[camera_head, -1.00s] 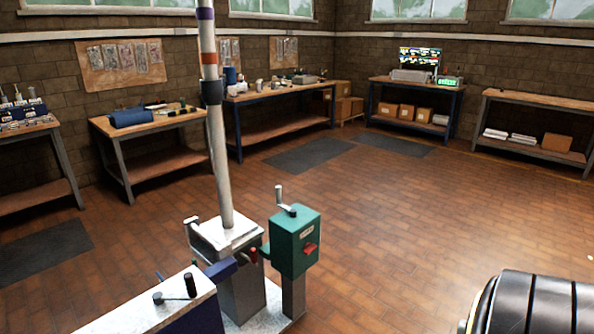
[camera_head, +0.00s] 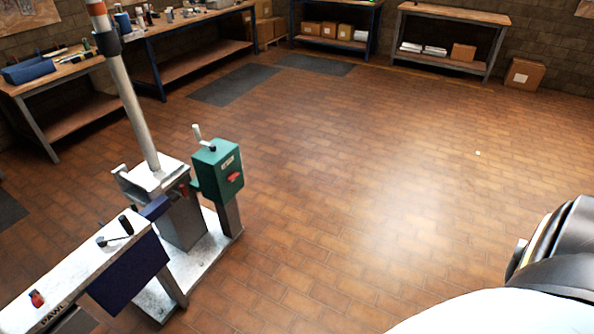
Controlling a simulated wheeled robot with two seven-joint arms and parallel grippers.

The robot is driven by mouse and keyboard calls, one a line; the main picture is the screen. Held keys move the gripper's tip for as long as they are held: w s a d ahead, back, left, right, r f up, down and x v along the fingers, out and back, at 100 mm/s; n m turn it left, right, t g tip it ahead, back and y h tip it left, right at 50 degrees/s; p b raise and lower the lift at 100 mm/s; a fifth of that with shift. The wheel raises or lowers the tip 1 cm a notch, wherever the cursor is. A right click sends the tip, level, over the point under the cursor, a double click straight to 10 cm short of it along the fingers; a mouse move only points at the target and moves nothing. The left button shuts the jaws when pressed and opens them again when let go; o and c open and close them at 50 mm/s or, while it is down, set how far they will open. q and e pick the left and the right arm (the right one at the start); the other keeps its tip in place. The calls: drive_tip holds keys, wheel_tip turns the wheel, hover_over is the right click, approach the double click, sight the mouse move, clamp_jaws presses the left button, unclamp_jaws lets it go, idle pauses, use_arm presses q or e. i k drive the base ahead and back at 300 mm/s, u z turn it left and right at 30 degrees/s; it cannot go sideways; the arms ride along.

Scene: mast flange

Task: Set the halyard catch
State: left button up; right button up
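The mast (camera_head: 133,108) is a pale pole with an orange band and a dark collar. It stands on a grey-white pedestal (camera_head: 182,218) at the left. A green box (camera_head: 218,172) with a crank handle (camera_head: 203,137) on top and a red lever (camera_head: 234,178) on its face stands on a post beside the pedestal. I cannot tell which part is the halyard catch. A long pale-topped, blue-sided bench (camera_head: 90,262) in front carries a black-knobbed lever (camera_head: 116,236) and a red knob (camera_head: 37,298). Neither of my grippers is in view.
A white base plate (camera_head: 205,262) lies under the pedestal. A carton (camera_head: 524,74) sits at the back right. The brick floor in the middle is clear.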

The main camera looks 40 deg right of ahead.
sight(232, 176)
drive_tip(key=z, duration=0.85)
drive_tip(key=i, duration=0.65)
drive_tip(key=u, duration=0.15)
